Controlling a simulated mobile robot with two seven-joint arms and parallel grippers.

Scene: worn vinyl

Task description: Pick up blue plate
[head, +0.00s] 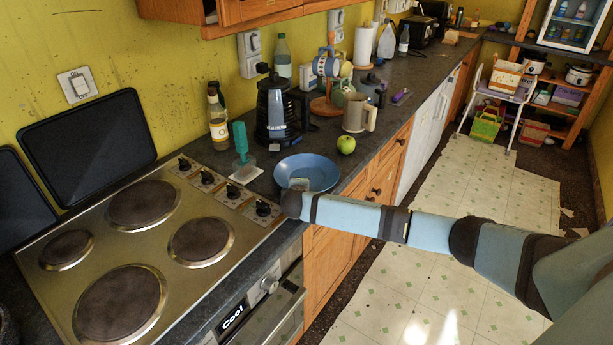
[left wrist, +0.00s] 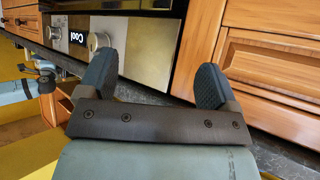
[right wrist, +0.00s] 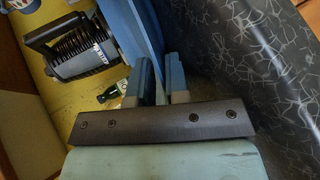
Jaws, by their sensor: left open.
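The blue plate (head: 308,172) is on the dark counter just right of the stove in the head view. Its near-left rim is hidden by my right gripper (head: 297,190). In the right wrist view, the plate (right wrist: 145,30) is a blue band running down between the two fingers of my right gripper (right wrist: 161,78). Those fingers are close together on its rim. My left gripper (left wrist: 155,88) is out of the head view. In the left wrist view it is open and empty, facing the oven front and wooden doors.
A green apple (head: 346,144) and a beige mug (head: 358,113) stand just beyond the plate. A teal-handled brush (head: 241,145) and a black coffee maker (head: 277,108) are left of and behind it. The stove (head: 150,255) fills the near counter. Floor to the right is open.

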